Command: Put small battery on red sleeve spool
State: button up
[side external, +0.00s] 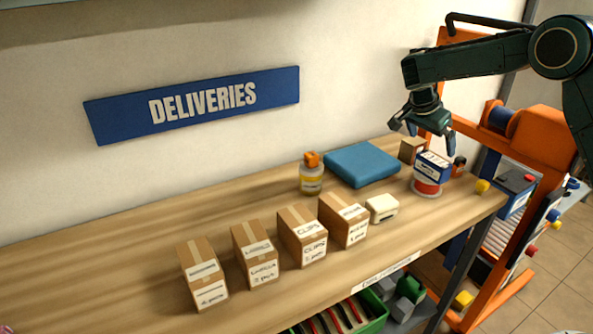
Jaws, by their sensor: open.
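A small blue battery with a white label (433,165) sits on top of the red sleeve spool (427,187), near the right end of the wooden bench. The spool is red with white flanges and stands upright. My gripper (423,137) is open just above the battery, with its fingers spread apart. It appears to hold nothing. Whether a finger touches the battery cannot be told from this angle.
A blue folded cloth or pad (362,165) and a plain cardboard box (411,150) are near the spool. A bottle with an orange cap (312,178), a cream block (382,208) and several labelled cartons (302,238) stand leftward. The bench's left part is clear.

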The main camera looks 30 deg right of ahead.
jog(key=v, duration=0.3)
jog(key=shift+s+r, duration=0.1)
dwell(0.6)
jog(key=s+a+r+n+t+y, duration=0.1)
jog(key=s+a+r+n+t, duration=0.2)
jog(key=s+r, duration=0.4)
jog(key=s+a+r+n+y, duration=0.2)
jog(key=s+a+r+n, duration=0.2)
jog(key=s+n, duration=0.3)
jog(key=s+a+f+n+t+y, duration=0.1)
jog(key=s+a+n, duration=0.2)
jog(key=s, duration=0.7)
jog(key=s+a+f+n+t+y, duration=0.1)
jog(key=s+a+n, duration=0.3)
jog(key=s, duration=0.6)
jog(key=shift+a+f+n+y, duration=0.3)
jog(key=shift+a+f+y, duration=0.2)
jog(key=shift+f, duration=0.2)
